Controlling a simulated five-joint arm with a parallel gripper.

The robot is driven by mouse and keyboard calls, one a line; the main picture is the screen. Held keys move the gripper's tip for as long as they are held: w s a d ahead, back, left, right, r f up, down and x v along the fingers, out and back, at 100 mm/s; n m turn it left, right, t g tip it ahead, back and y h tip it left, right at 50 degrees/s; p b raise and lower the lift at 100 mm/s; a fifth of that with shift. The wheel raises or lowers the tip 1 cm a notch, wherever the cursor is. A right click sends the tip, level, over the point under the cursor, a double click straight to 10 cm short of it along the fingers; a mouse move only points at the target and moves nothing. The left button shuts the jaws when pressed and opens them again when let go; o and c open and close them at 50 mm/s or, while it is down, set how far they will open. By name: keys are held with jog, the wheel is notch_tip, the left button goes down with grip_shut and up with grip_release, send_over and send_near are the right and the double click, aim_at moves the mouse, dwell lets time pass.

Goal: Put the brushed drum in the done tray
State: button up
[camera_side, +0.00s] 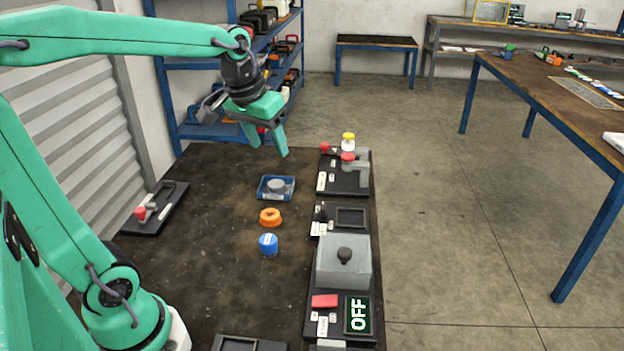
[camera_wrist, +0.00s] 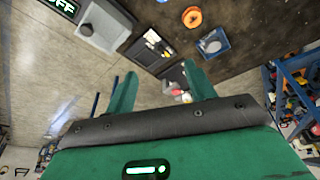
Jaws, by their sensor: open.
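A blue tray (camera_side: 290,181) with a white label sits on the dark bench, right of its middle. A grey round piece (camera_side: 277,185), which looks like the brushed drum, lies inside it. Both the tray (camera_wrist: 227,50) and the grey piece (camera_wrist: 213,46) also show in the wrist view. I cannot read the tray's label. My gripper (camera_side: 268,144) is open and empty above the far end of the bench, beyond the tray. In the wrist view its two fingers (camera_wrist: 160,88) stand apart with nothing held between them.
An orange ring (camera_side: 270,217) and a blue cylinder (camera_side: 268,244) stand nearer than the tray. Along the bench's right edge are a fixture with red and yellow knobs (camera_side: 348,170), a black frame (camera_side: 350,217), a grey lidded box (camera_side: 343,262) and an OFF display (camera_side: 358,315).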

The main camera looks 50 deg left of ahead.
jog(key=s+d+f+m+t, duration=0.2)
jog(key=s+d, duration=0.4)
jog(key=s, duration=0.6)
jog(key=shift+d+f+m+h, duration=0.2)
jog(key=shift+f+m+h, duration=0.1)
jog(key=shift+f+m, duration=0.35)
